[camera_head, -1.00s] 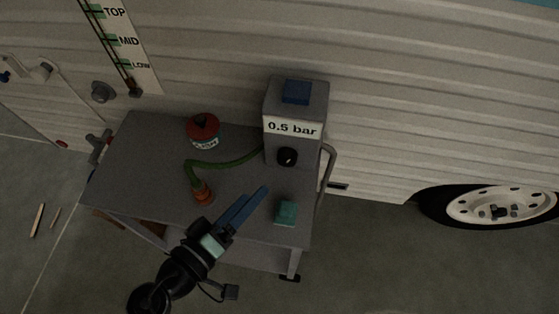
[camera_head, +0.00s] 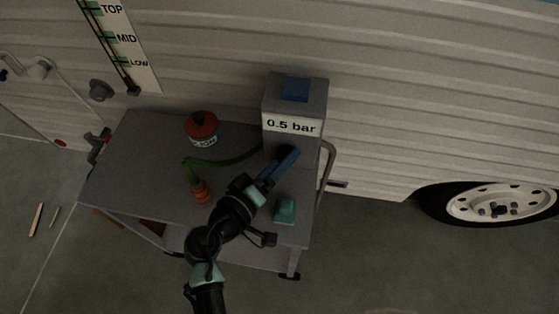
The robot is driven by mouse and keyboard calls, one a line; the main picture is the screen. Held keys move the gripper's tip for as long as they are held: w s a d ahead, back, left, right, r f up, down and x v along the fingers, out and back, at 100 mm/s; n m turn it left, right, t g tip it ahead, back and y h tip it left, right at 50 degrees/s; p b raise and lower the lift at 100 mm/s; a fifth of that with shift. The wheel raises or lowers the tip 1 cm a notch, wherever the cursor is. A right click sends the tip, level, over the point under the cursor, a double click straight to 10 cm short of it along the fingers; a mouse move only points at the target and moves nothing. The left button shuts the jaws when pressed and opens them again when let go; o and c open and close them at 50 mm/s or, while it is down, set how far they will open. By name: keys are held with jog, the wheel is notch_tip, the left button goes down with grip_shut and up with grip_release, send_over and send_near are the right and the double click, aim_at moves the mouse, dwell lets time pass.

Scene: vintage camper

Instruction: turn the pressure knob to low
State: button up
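The pressure knob (camera_head: 285,151) is a small black dial on the front of a grey box-shaped unit (camera_head: 297,97). A label (camera_head: 291,126) above the knob reads "0.5 bar". My gripper (camera_head: 288,157) has its blue fingers extended up and to the right, with the tips at the knob. The fingers cover most of the knob, so its pointer is hidden. A narrow gap seems to show between the fingers, but I cannot tell whether they touch or grip the knob.
The unit stands on a grey cart (camera_head: 140,165). A red-topped can (camera_head: 202,128), a green hose (camera_head: 225,161) with an orange end (camera_head: 201,190), and a teal block (camera_head: 286,210) are on the cart. A curved rail (camera_head: 328,175) runs along its right side. The camper wall (camera_head: 420,110) is behind.

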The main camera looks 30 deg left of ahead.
grip_shut()
jog(key=f+n+b, duration=0.1)
jog(key=b, duration=0.2)
jog(key=shift+n+t, duration=0.3)
jog(key=shift+t, duration=0.1)
jog(key=shift+n+t+h+b, duration=0.3)
jog(key=shift+n+h+b, duration=0.1)
jog(key=shift+n+b, duration=0.3)
jog(key=shift+r+n, duration=0.25)
jog(key=shift+n, duration=0.05)
jog(key=shift+o, duration=0.4)
grip_release()
jog(key=shift+s+a, duration=0.1)
